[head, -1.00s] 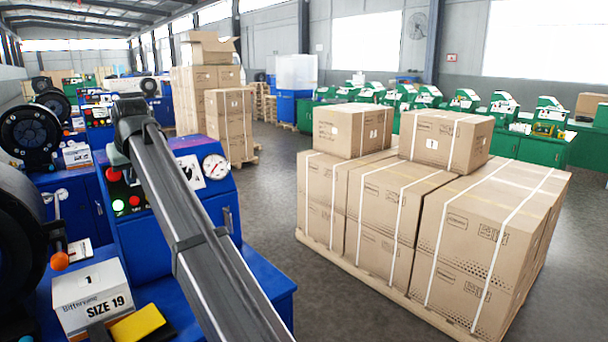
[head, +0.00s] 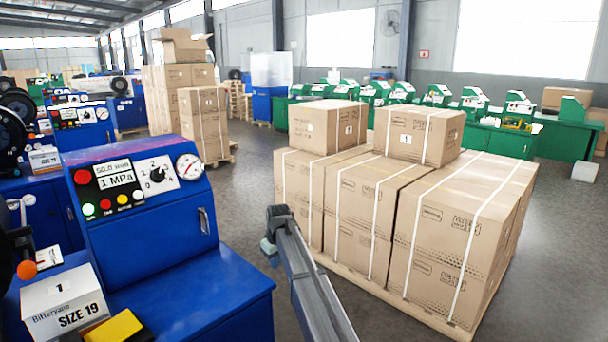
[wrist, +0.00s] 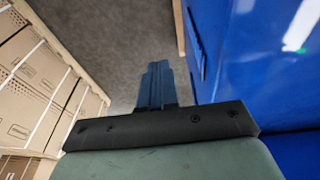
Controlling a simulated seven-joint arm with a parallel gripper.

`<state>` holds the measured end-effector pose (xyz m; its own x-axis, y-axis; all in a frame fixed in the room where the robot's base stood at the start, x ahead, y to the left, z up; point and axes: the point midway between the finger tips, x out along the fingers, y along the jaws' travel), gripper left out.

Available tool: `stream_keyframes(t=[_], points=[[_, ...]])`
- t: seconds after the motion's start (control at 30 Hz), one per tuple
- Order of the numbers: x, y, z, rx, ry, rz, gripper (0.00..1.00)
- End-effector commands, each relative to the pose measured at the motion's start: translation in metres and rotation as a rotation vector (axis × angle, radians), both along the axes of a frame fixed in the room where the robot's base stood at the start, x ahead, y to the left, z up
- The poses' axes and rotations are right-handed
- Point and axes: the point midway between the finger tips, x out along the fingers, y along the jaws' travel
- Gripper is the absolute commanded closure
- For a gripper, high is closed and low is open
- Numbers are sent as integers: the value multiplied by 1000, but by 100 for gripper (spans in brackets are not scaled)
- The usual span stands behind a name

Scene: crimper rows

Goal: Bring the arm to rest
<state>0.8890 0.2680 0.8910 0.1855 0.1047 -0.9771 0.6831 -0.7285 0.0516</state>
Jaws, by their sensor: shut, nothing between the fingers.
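My gripper (wrist: 155,85) shows in the wrist view with its fingers together and nothing between them. It points down toward the bare grey floor, between the stacked cartons on the left and a blue cabinet on the right. In the head view my arm rises from the bottom edge, right of the blue machine (head: 150,230) and in front of the carton pallet. The fingers cannot be made out in the head view.
Strapped cartons (head: 455,240) on a pallet (head: 400,310) stand close to the right of my arm. A white SIZE 19 box (head: 65,305) and a yellow block (head: 115,326) lie at lower left. Green machines (head: 435,95) line the far wall. Open floor (head: 250,160) lies behind.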

Motion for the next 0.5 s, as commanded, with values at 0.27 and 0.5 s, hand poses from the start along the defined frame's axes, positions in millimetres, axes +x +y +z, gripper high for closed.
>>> stream_keyframes(t=[0.27,0.5], points=[[-49,-53,-111,-27,103,-91,100],[-103,-94,-196,-51,191,-177,100]])
